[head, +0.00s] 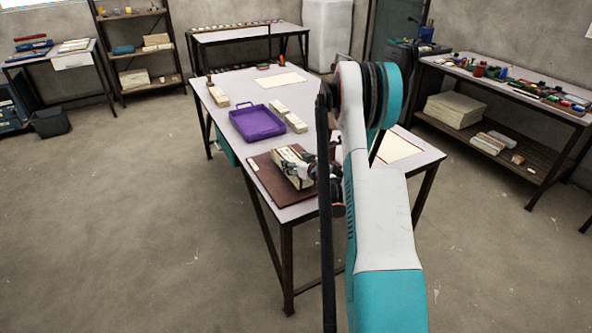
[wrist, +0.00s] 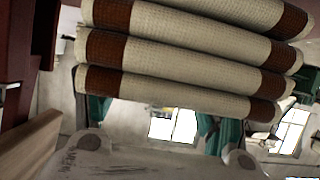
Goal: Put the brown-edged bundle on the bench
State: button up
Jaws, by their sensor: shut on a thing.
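The brown-edged bundle (head: 290,163) is a cream folded cloth with brown end bands. It is over the dark brown mat (head: 263,183) near the front of the central bench (head: 232,84). I cannot tell if it touches the mat. In the wrist view the bundle (wrist: 185,55) fills the top as stacked, rounded folds. My gripper (head: 305,172) is at its right side and shut on it. My arm hides part of the bench, and the fingertips are hard to make out.
A purple tray (head: 257,122) lies behind the mat. Several cream blocks (head: 290,118) and pale sheets (head: 398,150) lie on the same bench. A side table (head: 470,68) with many small items stands at the right. The floor at left is open.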

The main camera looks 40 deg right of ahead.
jog(key=shift+f, duration=0.9)
jog(key=shift+f, duration=0.2)
jog(key=o, duration=1.2)
jog(key=shift+r, duration=0.2)
